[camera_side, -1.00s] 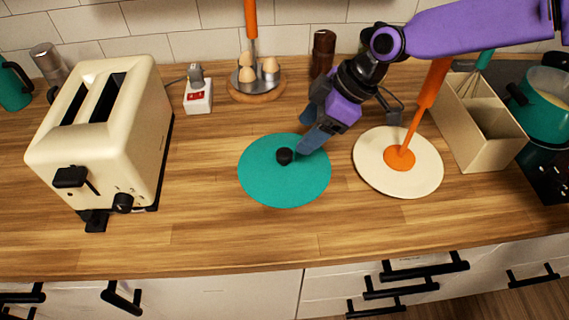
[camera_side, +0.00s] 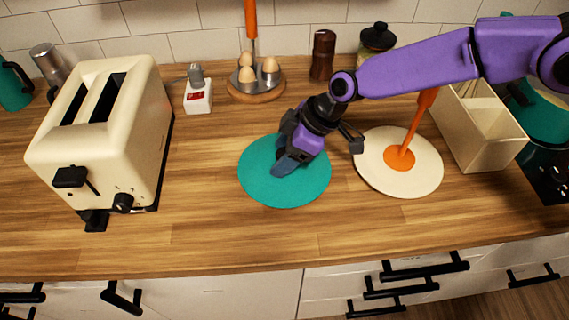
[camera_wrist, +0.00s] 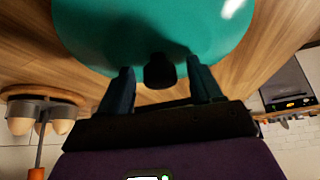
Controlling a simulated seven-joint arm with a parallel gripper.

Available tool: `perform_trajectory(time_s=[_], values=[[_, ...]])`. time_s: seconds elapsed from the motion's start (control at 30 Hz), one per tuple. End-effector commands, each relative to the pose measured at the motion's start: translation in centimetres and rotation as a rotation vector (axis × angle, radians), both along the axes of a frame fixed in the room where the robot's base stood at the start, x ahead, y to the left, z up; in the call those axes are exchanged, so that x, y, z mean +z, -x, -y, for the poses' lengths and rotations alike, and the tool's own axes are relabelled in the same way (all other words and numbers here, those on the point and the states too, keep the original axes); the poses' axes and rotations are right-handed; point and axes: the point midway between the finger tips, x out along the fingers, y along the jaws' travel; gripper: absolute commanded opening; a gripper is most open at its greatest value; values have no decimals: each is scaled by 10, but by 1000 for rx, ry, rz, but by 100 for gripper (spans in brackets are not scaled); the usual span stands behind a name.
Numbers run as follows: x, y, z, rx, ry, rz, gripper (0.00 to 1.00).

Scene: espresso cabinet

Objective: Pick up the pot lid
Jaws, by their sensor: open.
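The pot lid (camera_side: 311,187) is a flat teal disc lying on the wooden counter in the side view. It also fills the top of the wrist view (camera_wrist: 120,35), with its black knob (camera_wrist: 159,71) near the middle. My gripper (camera_side: 284,168) is over the lid, its blue fingers pointing down and hiding the knob in the side view. In the wrist view my gripper (camera_wrist: 160,86) is open, with one finger on each side of the knob and a gap at both sides. The fingers are not closed on anything.
A plate (camera_side: 430,175) with an orange utensil (camera_side: 407,145) lies just right of the lid. A cream toaster (camera_side: 105,130) stands at the left. An egg holder (camera_side: 256,94) and a pepper mill (camera_side: 322,56) stand behind. The counter in front is clear.

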Motion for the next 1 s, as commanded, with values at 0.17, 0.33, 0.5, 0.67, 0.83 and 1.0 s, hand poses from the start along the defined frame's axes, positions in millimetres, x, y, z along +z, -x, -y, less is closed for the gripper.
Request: perform_trajectory(time_s=[0.17,0.33,0.5,0.67,0.83,1.0], values=[[0,0,0,0,0,0,42],[0,0,0,0,0,0,0],[1,0,0,1,-1,1,0],[10,0,-1,1,-4,3,0],[37,0,-1,2,-5,4,0],[70,0,-1,1,-5,3,0]])
